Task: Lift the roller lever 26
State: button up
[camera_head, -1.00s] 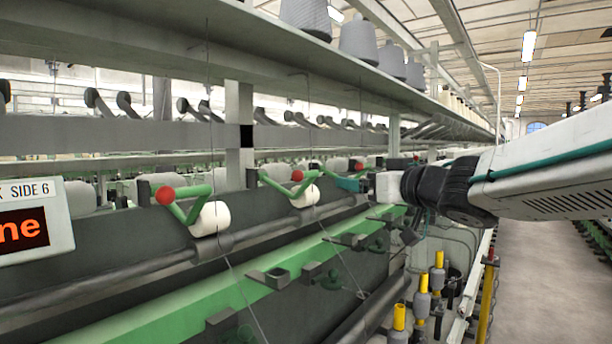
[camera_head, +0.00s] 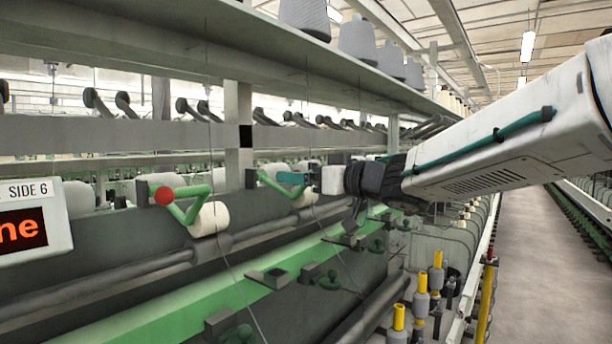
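Green roller levers stand in a row along the machine. The nearest lever (camera_head: 187,207) has a red ball knob (camera_head: 164,196) and rests beside a white roller (camera_head: 209,218). No number shows on either, so I cannot tell which is 26.
A dark rail with a grey rod (camera_head: 120,278) runs below the rollers. A green beam (camera_head: 150,308) lies under it. A long grey shelf (camera_head: 230,55) with cones overhangs the levers. A sign (camera_head: 30,220) stands at the left. The aisle floor (camera_head: 527,260) is clear at right.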

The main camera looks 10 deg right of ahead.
jog(key=c, duration=1.3)
jog(key=shift+w+a+r, duration=0.1)
jog(key=shift+r, duration=0.9)
jog(key=w+a+r, duration=0.5)
jog(key=r, duration=0.5)
jog(key=shift+w+a+r, duration=0.15)
jog(key=shift+a+r, duration=0.05)
jog(key=shift+r, duration=0.1)
